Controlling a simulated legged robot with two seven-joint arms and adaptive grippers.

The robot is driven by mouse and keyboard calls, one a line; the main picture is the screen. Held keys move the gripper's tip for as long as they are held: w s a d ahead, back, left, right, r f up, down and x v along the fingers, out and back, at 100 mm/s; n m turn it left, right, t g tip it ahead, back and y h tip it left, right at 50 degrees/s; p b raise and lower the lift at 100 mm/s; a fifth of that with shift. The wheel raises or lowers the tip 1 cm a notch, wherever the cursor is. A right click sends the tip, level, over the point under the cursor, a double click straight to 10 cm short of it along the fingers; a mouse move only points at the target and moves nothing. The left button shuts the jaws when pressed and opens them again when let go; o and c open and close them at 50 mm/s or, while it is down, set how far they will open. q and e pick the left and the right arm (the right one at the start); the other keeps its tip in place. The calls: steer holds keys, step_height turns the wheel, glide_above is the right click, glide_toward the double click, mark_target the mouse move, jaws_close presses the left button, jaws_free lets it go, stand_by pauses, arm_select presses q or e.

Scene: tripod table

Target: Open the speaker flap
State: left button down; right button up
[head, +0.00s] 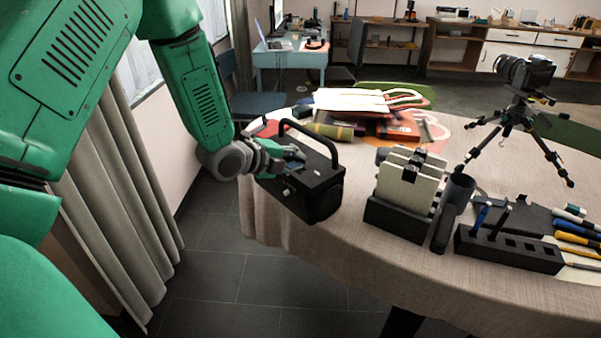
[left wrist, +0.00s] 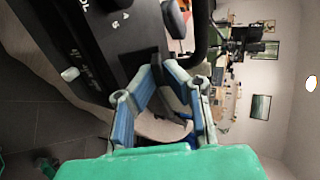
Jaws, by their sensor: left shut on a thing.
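The speaker (head: 322,195) is a black box with a raised carrying handle (head: 318,136), standing at the table's left edge in the head view. My left gripper (head: 294,158) is at the speaker's top, below and left of the handle. In the left wrist view, the speaker's dark surface (left wrist: 112,38) fills the upper left, and my gripper (left wrist: 176,76) has its fingers on either side of a dark part. It is shut on this part, which seems to be the flap; the fingers mostly hide it, and its angle is unclear. My right gripper is not in view.
On the cloth-covered table (head: 300,238), a toaster-like holder (head: 400,215) stands right of the speaker, with a black pen block (head: 508,248) further right. A tripod camera (head: 525,75) stands at the back right. Bags and books (head: 365,112) lie behind the speaker. Floor is clear left of the table.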

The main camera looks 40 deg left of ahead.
arm_select(q)
steer(key=shift+s+a+f+t+h+b, duration=0.1)
steer(key=shift+s+f+t+h+b, duration=0.35)
steer(key=shift+t+b, duration=1.45)
steer(key=shift+s+a+f+t+h+b, duration=0.15)
steer(key=shift+s+t+b, duration=0.45)
steer(key=shift+b, duration=2.55)
steer(key=shift+s+f+t+h+b, duration=0.35)
steer(key=shift+t+b, duration=1.05)
steer(key=shift+b, duration=1.1)
steer(key=c, duration=1.7)
jaws_free()
steer(key=shift+c, duration=0.2)
steer(key=shift+o, duration=0.3)
steer(key=shift+w, duration=0.1)
steer(key=shift+r, duration=0.1)
